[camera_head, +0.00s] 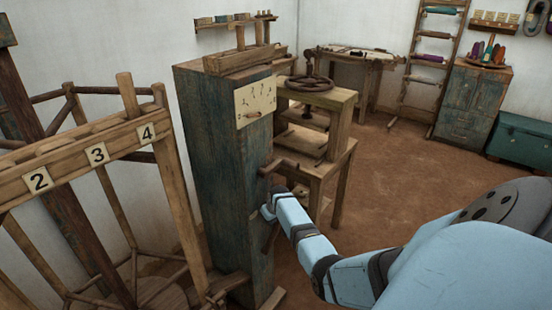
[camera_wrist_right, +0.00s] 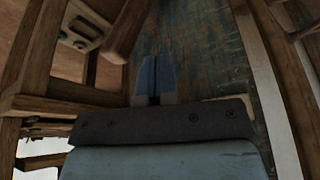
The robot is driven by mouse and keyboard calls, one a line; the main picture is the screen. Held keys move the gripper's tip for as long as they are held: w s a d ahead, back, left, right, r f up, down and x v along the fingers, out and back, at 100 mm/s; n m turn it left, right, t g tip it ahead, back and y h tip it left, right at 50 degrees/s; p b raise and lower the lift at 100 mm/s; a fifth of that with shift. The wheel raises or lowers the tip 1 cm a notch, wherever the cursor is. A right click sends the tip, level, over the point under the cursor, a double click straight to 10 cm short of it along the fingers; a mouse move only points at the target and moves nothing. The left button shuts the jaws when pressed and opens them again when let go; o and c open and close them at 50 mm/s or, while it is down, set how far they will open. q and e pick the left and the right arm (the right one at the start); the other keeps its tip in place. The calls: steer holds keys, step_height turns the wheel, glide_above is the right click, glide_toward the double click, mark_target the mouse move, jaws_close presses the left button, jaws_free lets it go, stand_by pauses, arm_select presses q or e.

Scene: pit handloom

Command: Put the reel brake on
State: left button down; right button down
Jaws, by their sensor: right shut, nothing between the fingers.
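A tall blue-green wooden cabinet (camera_head: 222,170) stands in the middle of the head view. A wooden crank-like handle (camera_head: 280,166) sticks out of its side, and a dark bar (camera_head: 270,238) shows lower down. I cannot tell which part is the reel brake. My right gripper (camera_head: 267,212) is at the cabinet's side, below the upper handle, partly hidden by its own wrist. In the right wrist view its fingers (camera_wrist_right: 155,80) are together and empty before the blue-green boards (camera_wrist_right: 195,45); contact cannot be told. A wooden bar (camera_wrist_right: 127,30) lies up and left of them. My left gripper is not in view.
A pale dial plate (camera_head: 255,101) is on the cabinet. A wooden frame with number tags (camera_head: 96,155) stands left, close to it. A bench with a dark wheel (camera_head: 310,85) stands behind. The brown floor (camera_head: 400,155) at the right is open.

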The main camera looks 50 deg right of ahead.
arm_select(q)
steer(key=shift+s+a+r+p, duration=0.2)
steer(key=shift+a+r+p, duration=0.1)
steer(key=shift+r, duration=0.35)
arm_select(e)
steer(key=d+v, duration=0.1)
steer(key=v, duration=0.9)
steer(key=shift+a, duration=0.25)
steer(key=shift+r, duration=0.1)
